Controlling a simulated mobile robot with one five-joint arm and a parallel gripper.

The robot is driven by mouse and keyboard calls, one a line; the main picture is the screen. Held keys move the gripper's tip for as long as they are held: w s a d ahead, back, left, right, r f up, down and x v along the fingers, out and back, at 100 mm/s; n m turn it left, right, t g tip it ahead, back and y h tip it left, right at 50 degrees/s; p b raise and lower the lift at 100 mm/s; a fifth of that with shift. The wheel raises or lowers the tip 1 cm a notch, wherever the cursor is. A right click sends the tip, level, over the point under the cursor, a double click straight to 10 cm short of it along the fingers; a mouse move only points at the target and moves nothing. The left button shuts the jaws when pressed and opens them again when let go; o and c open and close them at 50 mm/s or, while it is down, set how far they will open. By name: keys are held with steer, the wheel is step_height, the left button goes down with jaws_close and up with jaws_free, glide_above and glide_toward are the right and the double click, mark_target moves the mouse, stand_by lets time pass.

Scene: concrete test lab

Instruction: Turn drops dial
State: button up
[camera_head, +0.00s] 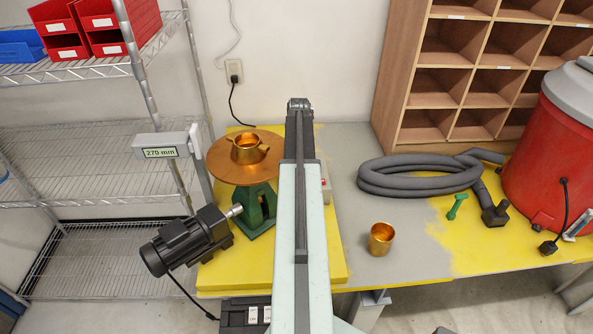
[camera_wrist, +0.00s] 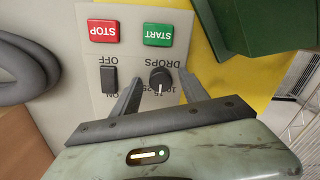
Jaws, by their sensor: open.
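In the wrist view the drops dial (camera_wrist: 160,79) is a round black knob with a pale pointer line, on a light panel (camera_wrist: 133,60) seen upside down. The word DROPS and numbers are printed by it, partly hidden. My gripper (camera_wrist: 160,73) is open, with one finger on each side of the dial; I cannot tell whether either touches it. In the head view my arm hides the gripper and most of the control box (camera_head: 325,183).
A black ON/OFF switch (camera_wrist: 109,79) lies close beside one finger. Red STOP (camera_wrist: 104,31) and green START (camera_wrist: 158,33) buttons sit beyond. A green stand (camera_head: 257,208) with a copper plate, a motor (camera_head: 187,241), a gold cup (camera_head: 381,238) and a grey hose (camera_head: 415,178) are nearby.

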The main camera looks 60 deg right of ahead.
jaws_close()
steer(key=shift+a, duration=0.3)
steer(key=shift+d, duration=0.25)
steer(key=shift+n, duration=0.3)
steer(key=n, duration=0.4)
steer(key=shift+d+r+n, duration=0.1)
steer(key=shift+n, duration=0.2)
steer(key=shift+w+n, duration=0.1)
steer(key=shift+n, duration=1.7)
